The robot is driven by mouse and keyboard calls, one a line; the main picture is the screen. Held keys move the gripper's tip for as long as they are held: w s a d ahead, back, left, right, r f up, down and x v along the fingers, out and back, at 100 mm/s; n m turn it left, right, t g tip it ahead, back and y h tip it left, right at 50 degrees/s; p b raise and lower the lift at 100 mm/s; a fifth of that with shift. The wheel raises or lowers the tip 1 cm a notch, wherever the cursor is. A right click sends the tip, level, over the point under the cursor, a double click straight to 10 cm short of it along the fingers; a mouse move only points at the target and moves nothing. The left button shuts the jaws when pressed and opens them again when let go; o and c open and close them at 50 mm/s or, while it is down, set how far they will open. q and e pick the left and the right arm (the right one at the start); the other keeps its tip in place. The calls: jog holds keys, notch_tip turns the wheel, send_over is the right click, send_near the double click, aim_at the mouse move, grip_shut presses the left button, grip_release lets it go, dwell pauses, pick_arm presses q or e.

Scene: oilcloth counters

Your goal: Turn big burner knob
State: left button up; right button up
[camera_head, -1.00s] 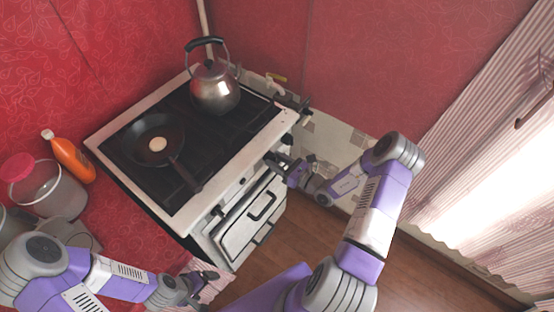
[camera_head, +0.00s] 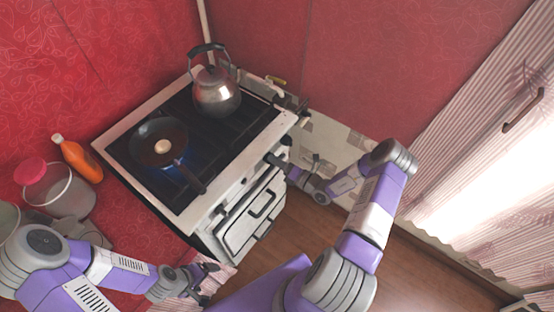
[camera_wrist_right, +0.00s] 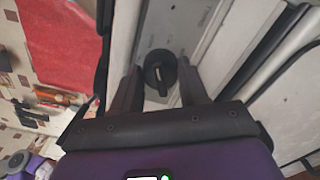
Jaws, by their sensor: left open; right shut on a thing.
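The stove (camera_head: 108,141) stands against the red wall, with its front panel and oven door facing right. A frying pan (camera_head: 148,134) with a small pale round item sits on the near burner, and a blue glow shows beneath it. In the right wrist view a dark round knob (camera_wrist_right: 160,68) with a raised grip bar sits on the light front panel, between the fingers. My right gripper (camera_head: 276,161) is at the stove's front panel, shut on this knob; the head view hides the knob. My left gripper (camera_head: 209,280) is open and empty, below the stove's near corner.
A metal kettle (camera_head: 216,92) stands on the far burner. An orange bottle (camera_head: 78,158) and a jar with a red lid (camera_head: 58,190) stand on the red counter at left. Wooden floor (camera_head: 290,235) is open before the oven.

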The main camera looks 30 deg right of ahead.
jog(key=shift+f+m+p, duration=0.15)
jog(key=shift+m+p, duration=0.25)
jog(key=shift+m, duration=3.25)
jog(key=shift+f+m+p, duration=0.15)
jog(key=shift+m+p, duration=0.25)
jog(key=shift+m, duration=3.25)
jog(key=o, duration=1)
jog(key=shift+s, duration=0.1)
jog(key=v, duration=0.7)
jog(key=shift+s, duration=0.2)
